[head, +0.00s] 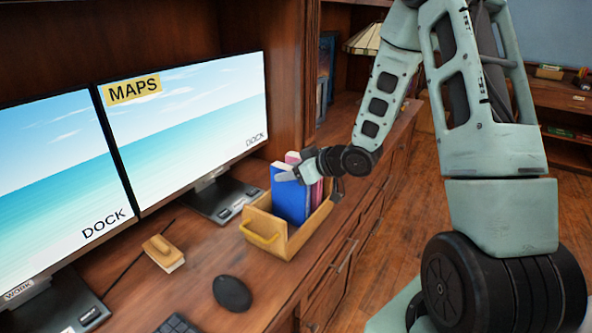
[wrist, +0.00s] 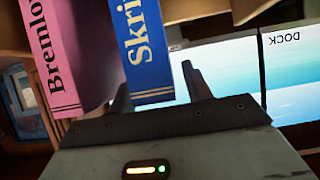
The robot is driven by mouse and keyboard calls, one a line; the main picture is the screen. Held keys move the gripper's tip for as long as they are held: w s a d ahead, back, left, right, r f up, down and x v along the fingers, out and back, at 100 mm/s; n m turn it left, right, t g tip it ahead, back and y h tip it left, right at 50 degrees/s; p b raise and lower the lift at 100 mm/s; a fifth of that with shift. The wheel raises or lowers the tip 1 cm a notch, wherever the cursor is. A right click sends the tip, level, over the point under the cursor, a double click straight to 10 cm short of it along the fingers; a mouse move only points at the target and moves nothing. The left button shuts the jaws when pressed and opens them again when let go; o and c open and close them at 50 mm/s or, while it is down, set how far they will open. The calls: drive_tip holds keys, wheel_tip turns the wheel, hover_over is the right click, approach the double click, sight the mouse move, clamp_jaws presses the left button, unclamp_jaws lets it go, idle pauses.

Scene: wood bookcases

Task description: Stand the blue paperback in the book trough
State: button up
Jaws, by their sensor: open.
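My gripper (head: 290,175) is at the top of the blue paperback. In the wrist view my gripper (wrist: 157,78) is open, with one finger on each side of the blue paperback's lower visible end (wrist: 146,50). Whether the fingers touch it I cannot tell. The pink book (wrist: 52,55) lies outside the fingers on the left.
Two monitors (head: 195,125) stand left of and behind the trough. A wooden-backed brush or block (head: 163,252) and a black mouse (head: 232,293) lie on the desk at the front left. The desk's front edge runs close along the trough's right side.

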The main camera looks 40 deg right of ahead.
drive_tip(key=b+v, duration=0.5)
drive_tip(key=v, duration=0.7)
drive_tip(key=s+a+f+n+g+h, duration=0.1)
drive_tip(key=a+f+g+h, duration=0.1)
drive_tip(key=a, duration=0.7)
drive_tip(key=a+f+g+h, duration=0.1)
drive_tip(key=a+g, duration=0.2)
drive_tip(key=a, duration=0.6)
drive_tip(key=s+a+f+n+g, duration=0.1)
drive_tip(key=s+a+g, duration=0.2)
drive_tip(key=s+a, duration=0.3)
drive_tip(key=s+a+f+n+g, duration=0.1)
drive_tip(key=s+a+g, duration=0.2)
drive_tip(key=s, duration=1.1)
drive_tip(key=a, duration=0.3)
drive_tip(key=shift+n+h, duration=0.3)
